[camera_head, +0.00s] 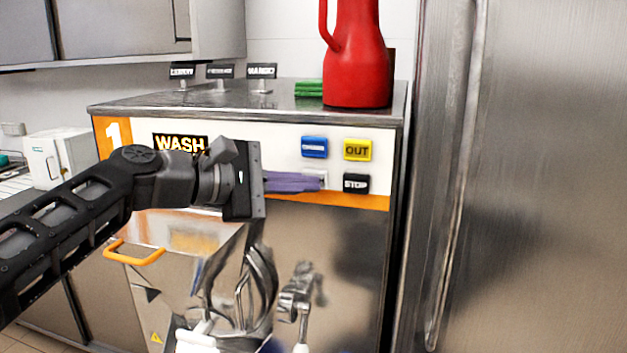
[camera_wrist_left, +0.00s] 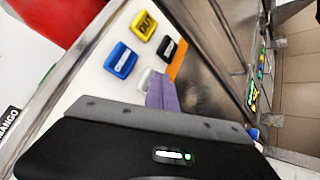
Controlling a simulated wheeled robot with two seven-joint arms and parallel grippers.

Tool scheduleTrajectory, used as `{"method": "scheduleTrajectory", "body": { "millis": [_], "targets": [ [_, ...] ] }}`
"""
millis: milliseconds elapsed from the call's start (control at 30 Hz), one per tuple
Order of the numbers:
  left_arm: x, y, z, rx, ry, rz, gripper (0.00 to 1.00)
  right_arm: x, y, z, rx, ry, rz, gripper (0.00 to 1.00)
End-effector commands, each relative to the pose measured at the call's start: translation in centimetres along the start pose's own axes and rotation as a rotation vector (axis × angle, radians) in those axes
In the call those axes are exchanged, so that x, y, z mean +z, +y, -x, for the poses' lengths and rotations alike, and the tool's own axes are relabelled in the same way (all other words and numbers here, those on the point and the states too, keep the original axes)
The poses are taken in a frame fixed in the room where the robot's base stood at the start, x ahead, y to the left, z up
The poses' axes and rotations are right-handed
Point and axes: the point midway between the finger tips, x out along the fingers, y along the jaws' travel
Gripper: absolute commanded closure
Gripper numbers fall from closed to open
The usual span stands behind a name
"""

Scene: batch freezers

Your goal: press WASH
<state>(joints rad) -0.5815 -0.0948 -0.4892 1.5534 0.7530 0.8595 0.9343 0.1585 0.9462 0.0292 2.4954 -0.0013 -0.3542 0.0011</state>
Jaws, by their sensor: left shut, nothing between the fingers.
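The freezer front panel (camera_head: 279,141) carries a dark display with lit letters WASH (camera_head: 180,144). On its right are a blue button (camera_head: 314,147), a yellow OUT button (camera_head: 357,150) and a black STOP button (camera_head: 356,184). A pale button (camera_head: 317,173) below the blue one is partly hidden by my left gripper (camera_head: 322,184), and its label cannot be read. The gripper is shut and empty, its purple fingers pointing right at that button. In the left wrist view the fingertips (camera_wrist_left: 154,82) overlap the pale button (camera_wrist_left: 144,77); contact cannot be told. My right gripper is not in view.
A red jug (camera_head: 356,60) and green items (camera_head: 308,88) stand on the freezer top (camera_head: 220,100), with small flavour signs behind. A steel door (camera_head: 540,170) stands close on the right. An orange handle (camera_head: 134,254) and metal fittings (camera_head: 297,292) are below the panel.

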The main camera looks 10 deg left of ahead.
Motion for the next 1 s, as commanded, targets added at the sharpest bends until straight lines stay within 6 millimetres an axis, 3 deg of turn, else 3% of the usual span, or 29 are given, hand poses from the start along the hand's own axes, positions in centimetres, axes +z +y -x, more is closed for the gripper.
{"method": "scheduleTrajectory", "body": {
  "millis": [1000],
  "targets": [
    [0.8,-0.9,1.2,0.001,0.001,0.001,1.00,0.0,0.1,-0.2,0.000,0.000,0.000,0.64]
  ]
}}
